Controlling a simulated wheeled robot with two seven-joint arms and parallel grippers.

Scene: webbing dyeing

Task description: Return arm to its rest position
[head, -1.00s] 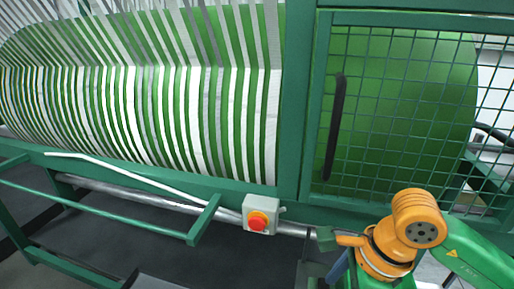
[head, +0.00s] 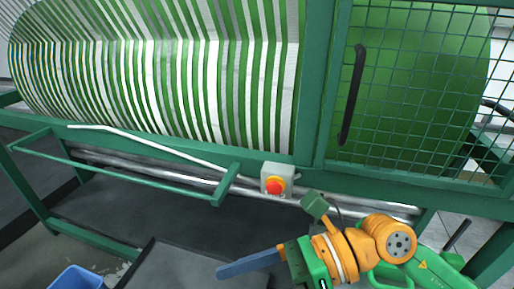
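My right arm comes in from the lower right, in orange and green. Its gripper (head: 252,264) points left, below the machine's frame, with a long blue finger showing. Only one finger stands out clearly, so I cannot tell whether it is open or shut. No object shows at its tip. My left gripper is out of view. The dyeing machine's green drum (head: 180,80) carries many white webbing strips. A grey box with a red emergency button (head: 275,185) is on the green frame, apart from and above the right gripper.
A mesh door (head: 420,100) with a black handle (head: 353,95) covers the drum's right end. A green bar frame (head: 130,178) juts out at the left. A blue bin (head: 77,279) stands at the lower left. Dark floor lies below the machine.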

